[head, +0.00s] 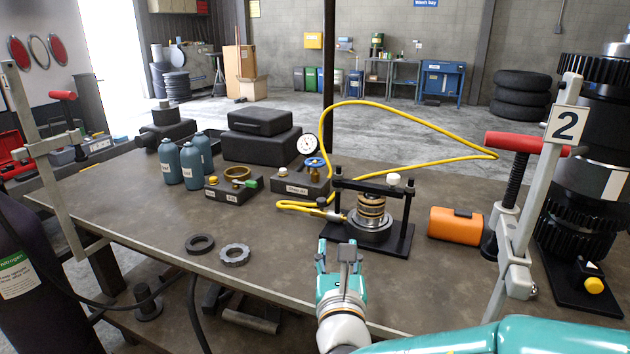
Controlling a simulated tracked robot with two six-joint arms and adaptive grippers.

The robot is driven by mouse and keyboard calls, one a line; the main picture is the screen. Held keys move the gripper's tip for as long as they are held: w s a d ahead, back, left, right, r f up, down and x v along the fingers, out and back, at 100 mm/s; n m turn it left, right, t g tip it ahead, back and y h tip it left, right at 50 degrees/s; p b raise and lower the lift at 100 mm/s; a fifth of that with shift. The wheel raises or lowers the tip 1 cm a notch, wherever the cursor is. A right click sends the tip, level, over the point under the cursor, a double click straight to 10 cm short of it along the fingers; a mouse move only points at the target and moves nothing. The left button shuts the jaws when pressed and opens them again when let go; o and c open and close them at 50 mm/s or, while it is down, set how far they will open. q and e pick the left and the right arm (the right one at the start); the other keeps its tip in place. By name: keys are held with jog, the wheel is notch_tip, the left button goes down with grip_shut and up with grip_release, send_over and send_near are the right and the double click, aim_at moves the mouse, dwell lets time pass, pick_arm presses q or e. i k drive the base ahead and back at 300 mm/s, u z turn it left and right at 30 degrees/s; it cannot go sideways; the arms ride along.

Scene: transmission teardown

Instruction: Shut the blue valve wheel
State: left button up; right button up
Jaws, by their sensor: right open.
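The blue valve wheel (315,163) sits on top of a small brass valve on a dark block (300,185) near the middle of the workbench. A round white gauge (308,144) stands just behind it. My right gripper (337,252) is open and empty at the bench's front edge, in front of and below the wheel in the picture, well apart from it. My left gripper is not in view.
A black press stand (372,243) with a stacked part stands right of the valve, close to my right gripper. A yellow hose (420,116) loops over the bench. An orange case (455,224) and a red-handled clamp (515,143) are at right.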

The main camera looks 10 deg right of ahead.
aim_at(315, 163)
jog(key=u, duration=0.05)
jog(key=k, duration=0.4)
jog(key=u, duration=0.75)
jog(key=i, duration=0.2)
jog(key=u, duration=0.75)
jog(key=i, duration=1.4)
jog(key=z, duration=2.25)
jog(key=i, duration=0.5)
jog(key=u, duration=0.05)
